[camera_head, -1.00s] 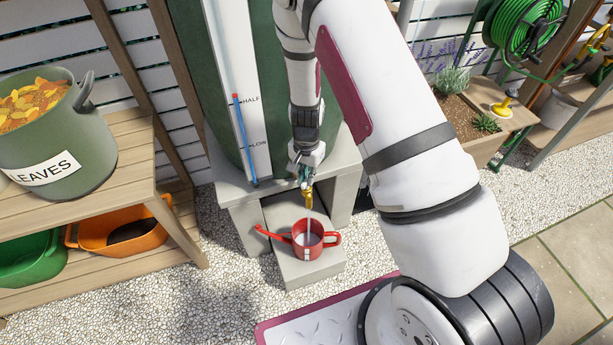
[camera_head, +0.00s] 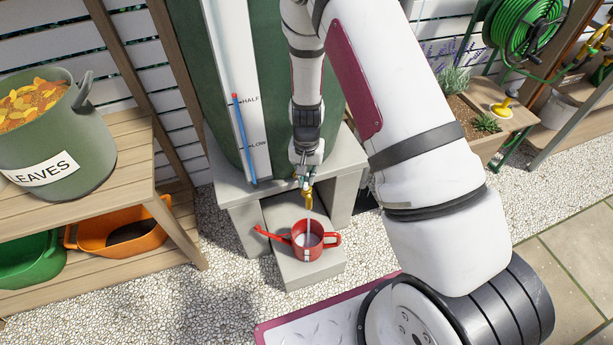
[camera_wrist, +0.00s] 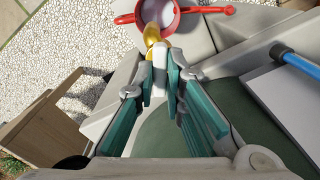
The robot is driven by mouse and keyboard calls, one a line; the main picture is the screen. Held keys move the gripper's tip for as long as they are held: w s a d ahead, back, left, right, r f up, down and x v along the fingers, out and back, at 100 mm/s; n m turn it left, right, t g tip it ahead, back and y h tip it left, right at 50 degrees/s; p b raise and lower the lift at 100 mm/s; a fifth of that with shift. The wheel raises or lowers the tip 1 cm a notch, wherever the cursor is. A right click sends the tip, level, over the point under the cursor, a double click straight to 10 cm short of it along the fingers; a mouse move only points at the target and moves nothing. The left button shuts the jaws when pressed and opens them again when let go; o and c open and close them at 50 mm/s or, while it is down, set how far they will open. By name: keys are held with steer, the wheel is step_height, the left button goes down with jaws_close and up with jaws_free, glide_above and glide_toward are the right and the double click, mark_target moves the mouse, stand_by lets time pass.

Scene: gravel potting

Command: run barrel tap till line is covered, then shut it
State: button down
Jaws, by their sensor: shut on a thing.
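A red watering can (camera_head: 308,252) stands upright on a low grey block under the barrel (camera_head: 185,60). A pale stream of water falls from the brass tap (camera_head: 308,200) into it, and pale water shows inside; I cannot make out a line in there. A small white mark shows on the can's front. My gripper (camera_head: 307,180) is at the top of the tap, its teal fingers closed together on the tap handle (camera_wrist: 160,58). In the wrist view the brass spout (camera_wrist: 152,35) lies just beyond the fingertips, over the can (camera_wrist: 160,15).
The barrel stands on a grey block stand (camera_head: 240,205), with a level gauge (camera_head: 240,125) on its front. A wooden shelf (camera_head: 130,165) at left holds a leaves bucket (camera_head: 50,135) and an orange tub (camera_head: 125,232). Gravel (camera_head: 220,285) lies around the stand.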

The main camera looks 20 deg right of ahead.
mark_target(307, 180)
steer(key=c, duration=1.7)
jaws_free()
steer(key=shift+o, duration=0.2)
step_height(307, 180, up, 12)
